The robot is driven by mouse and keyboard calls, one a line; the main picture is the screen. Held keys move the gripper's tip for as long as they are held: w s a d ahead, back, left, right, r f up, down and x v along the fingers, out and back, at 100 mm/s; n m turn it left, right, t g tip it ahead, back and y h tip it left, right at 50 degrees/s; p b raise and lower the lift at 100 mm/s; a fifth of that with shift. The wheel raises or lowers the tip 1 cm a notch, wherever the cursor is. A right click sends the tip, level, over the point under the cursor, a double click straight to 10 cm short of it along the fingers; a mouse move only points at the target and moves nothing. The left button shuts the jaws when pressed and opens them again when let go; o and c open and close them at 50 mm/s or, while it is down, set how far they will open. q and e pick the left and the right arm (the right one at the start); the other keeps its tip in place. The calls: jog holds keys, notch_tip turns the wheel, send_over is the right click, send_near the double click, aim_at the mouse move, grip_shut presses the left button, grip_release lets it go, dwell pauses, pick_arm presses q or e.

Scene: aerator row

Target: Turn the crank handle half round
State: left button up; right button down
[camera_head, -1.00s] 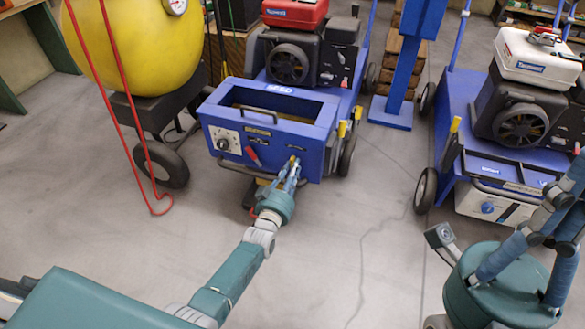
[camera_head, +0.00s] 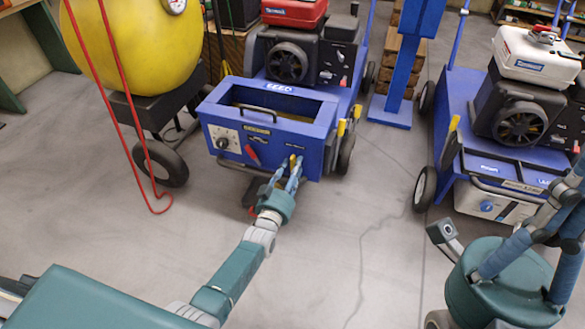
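A blue cart machine (camera_head: 312,158) stands in the middle, with an open box front, a dial and a small red lever (camera_head: 252,153) on its panel. My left gripper (camera_head: 293,166) reaches up to the right part of this panel, its yellow-tipped fingers close together in front of it. The crank handle cannot be made out; the fingers cover that spot. Whether they touch or grip anything there is unclear. My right gripper (camera_head: 530,265) is large at the lower right, away from this machine, with its fingertips not clearly shown.
A second blue machine with a white tank (camera_head: 535,60) stands at the right, behind my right gripper. A yellow tank (camera_head: 135,45) on wheels with a red hose (camera_head: 133,140) stands at the left. A blue post (camera_head: 398,80) is behind. The floor between the machines is free.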

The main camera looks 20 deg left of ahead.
pick_arm(q)
jog(key=shift+a, duration=0.1)
jog(key=s, duration=1.2)
jog(key=shift+a, duration=0.15)
